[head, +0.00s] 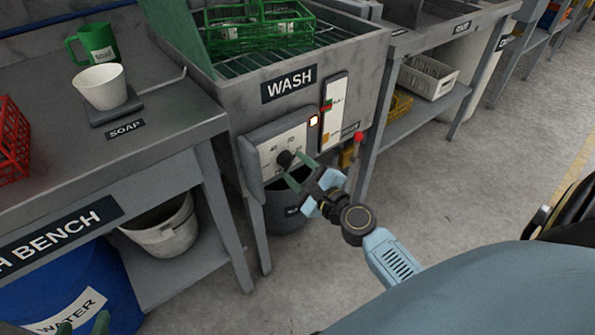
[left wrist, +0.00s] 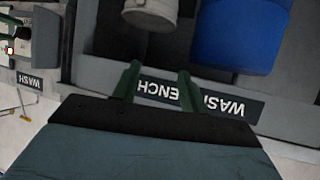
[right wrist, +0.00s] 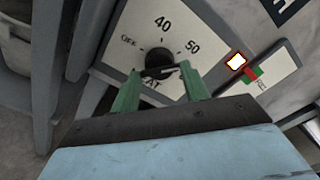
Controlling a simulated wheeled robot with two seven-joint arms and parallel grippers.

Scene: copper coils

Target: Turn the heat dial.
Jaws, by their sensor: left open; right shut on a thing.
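The heat dial (head: 285,158) is a black knob on a pale panel on the front of the wash basin. In the right wrist view the dial (right wrist: 158,58) has the marks OFF, 40 and 50 around it; lettering below is partly covered. I cannot tell which mark it points to. My right gripper (head: 294,172) is at the dial, its green fingers (right wrist: 160,72) shut on the knob from both sides. My left gripper (head: 84,325) is low at the bottom left, open and empty; in the left wrist view (left wrist: 157,75) it faces the bench's front label.
A lit lamp (head: 313,121) and a strip gauge (head: 333,110) are beside the dial panel. A red-tipped lever (head: 358,137) is to its right. A grey bin (head: 285,212) stands below. The bench (head: 170,128) is left, with a blue barrel (head: 75,285) underneath.

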